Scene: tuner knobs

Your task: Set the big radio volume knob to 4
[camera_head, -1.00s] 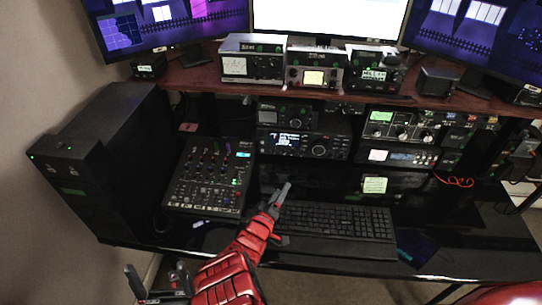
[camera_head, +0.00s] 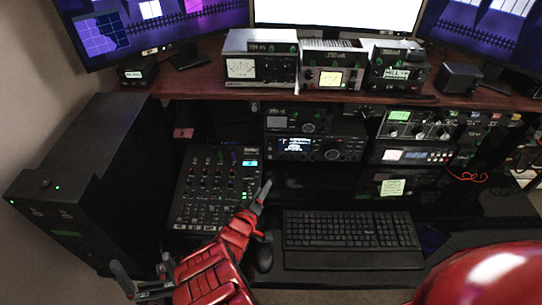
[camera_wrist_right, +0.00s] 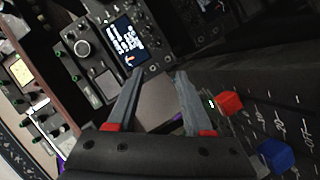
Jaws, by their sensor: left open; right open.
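The wide radio (camera_head: 350,143) with a lit blue-and-white screen stands under the shelf, with a large round knob (camera_head: 332,154) right of its screen. I cannot tell which knob is the volume or read its setting. In the right wrist view the lit screen (camera_wrist_right: 122,40) shows beyond the fingers. My right gripper (camera_head: 262,195) is open and empty, at the mixer's right edge, below and left of the radio, apart from its knobs. Its spread fingers show in the right wrist view (camera_wrist_right: 155,100). My left gripper (camera_head: 143,278) is open and empty at the lower left.
The mixer (camera_head: 200,205) lies left of the radio; red (camera_wrist_right: 229,102) and blue (camera_wrist_right: 275,155) knobs are close to my right fingers. A keyboard (camera_head: 352,238) and mouse (camera_head: 264,256) lie in front. A black tower (camera_head: 85,165) stands left. Smaller units sit above and right.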

